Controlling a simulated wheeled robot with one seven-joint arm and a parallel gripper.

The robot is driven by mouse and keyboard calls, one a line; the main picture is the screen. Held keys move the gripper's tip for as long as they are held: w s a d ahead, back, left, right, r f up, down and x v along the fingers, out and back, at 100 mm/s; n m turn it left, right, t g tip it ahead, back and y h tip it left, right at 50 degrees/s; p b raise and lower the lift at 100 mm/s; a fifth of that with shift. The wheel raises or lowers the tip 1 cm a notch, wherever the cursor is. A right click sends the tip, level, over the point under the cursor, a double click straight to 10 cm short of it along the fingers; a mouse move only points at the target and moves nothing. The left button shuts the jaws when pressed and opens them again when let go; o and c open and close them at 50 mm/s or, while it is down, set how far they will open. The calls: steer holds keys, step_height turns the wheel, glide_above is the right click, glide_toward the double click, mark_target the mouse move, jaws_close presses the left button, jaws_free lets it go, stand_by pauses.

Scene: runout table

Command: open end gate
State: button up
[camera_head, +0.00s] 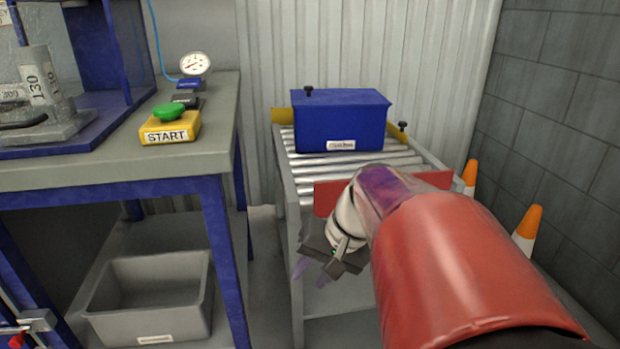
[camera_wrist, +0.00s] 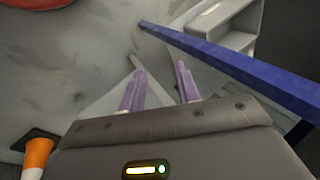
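The end gate (camera_head: 327,197) is a red plate standing across the near end of the roller conveyor (camera_head: 300,170). It looks upright and closed, and my arm hides its middle. My gripper (camera_head: 312,272) points downward, low in front of the conveyor's near end, below and left of the gate, and apart from it as far as I can tell. Its two purple fingers are spread with nothing between them in the wrist view (camera_wrist: 160,68).
A workbench with blue legs (camera_head: 222,245) stands left; one leg shows in the wrist view (camera_wrist: 230,62). A grey bin (camera_head: 150,318) sits under it. A yellow START box with green button (camera_head: 170,126) is on top. Orange-white cones (camera_head: 527,229) stand right, by the wall.

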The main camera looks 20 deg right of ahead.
steer(key=w+d+r+m+t+y, duration=0.1)
steer(key=w+d+m+t+y, duration=0.15)
steer(key=d, duration=0.45)
steer(key=w+d+m+t+y, duration=0.2)
steer(key=w+d, duration=0.2)
steer(key=d, duration=0.4)
steer(key=s+d+r+m+t, duration=0.1)
steer(key=d+m+t, duration=0.15)
steer(key=d, duration=0.45)
steer(key=d+r+m+t, duration=0.1)
steer(key=d+r+t, duration=0.1)
steer(key=d+t, duration=0.35)
steer(key=shift+g, duration=0.85)
steer(key=x, duration=0.7)
steer(key=shift+w+d+f+b, duration=0.15)
steer(key=shift+d+f+b, duration=0.15)
steer(key=shift+d, duration=0.1)
steer(key=shift+c, duration=0.2)
jaws_close()
